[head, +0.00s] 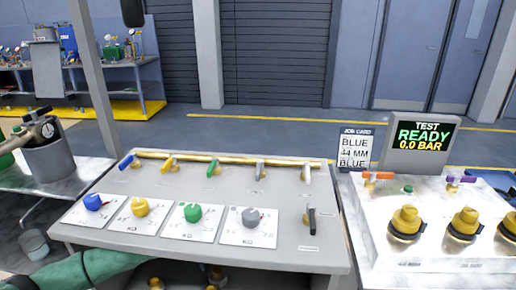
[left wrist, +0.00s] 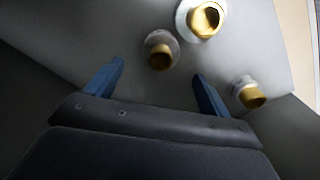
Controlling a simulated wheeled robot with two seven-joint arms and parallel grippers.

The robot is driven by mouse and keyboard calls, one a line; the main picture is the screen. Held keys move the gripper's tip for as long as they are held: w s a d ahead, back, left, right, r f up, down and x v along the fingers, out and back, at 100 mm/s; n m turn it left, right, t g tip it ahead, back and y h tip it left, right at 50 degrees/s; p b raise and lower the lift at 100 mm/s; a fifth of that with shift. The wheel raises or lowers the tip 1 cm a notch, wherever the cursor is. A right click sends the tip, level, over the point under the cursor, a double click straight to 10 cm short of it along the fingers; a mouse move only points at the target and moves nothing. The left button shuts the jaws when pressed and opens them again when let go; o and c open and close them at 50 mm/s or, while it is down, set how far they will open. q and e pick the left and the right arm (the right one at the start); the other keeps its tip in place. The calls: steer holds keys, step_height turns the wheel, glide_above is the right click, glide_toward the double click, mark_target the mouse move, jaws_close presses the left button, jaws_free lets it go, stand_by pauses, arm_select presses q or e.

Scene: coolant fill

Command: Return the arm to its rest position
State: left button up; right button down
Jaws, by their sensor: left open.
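My left gripper (left wrist: 157,69) is open in the left wrist view, with two blue fingers apart and nothing held between them. Brass fittings with pale collars stick out of a grey surface beyond the fingers: one (left wrist: 158,55) near the gap, one (left wrist: 204,19) above it, one (left wrist: 252,97) to the right. No contact with them is visible. In the head view a green link of my left arm (head: 85,269) crosses the bottom left, below the console (head: 285,262). The left gripper itself is hidden there. My right gripper shows in neither view.
The console carries coloured levers and dials, including a green dial (head: 192,212). A test unit (head: 380,245) with a READY 0.0 BAR screen (head: 423,134) and yellow knobs stands right. A grey container (head: 50,160) stands on a left table. The floor (head: 270,131) behind is open.

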arm_select(q)
steer(key=s+d+m+t+h+p, duration=0.1)
steer(key=s+d+m+h+p, duration=0.5)
steer(key=s+d, duration=1.15)
steer(key=s+a+r+m+y+p, duration=0.1)
steer(key=s+a+y+p, duration=0.1)
steer(key=s+a, duration=0.4)
steer(key=s+a+r+m+t+y+p, duration=0.1)
steer(key=s+a, duration=0.5)
steer(key=s, duration=0.8)
steer(key=shift+s+a+r+m+y+p, duration=0.15)
steer(key=shift+r+m+y+p, duration=0.25)
steer(key=shift+y, duration=0.2)
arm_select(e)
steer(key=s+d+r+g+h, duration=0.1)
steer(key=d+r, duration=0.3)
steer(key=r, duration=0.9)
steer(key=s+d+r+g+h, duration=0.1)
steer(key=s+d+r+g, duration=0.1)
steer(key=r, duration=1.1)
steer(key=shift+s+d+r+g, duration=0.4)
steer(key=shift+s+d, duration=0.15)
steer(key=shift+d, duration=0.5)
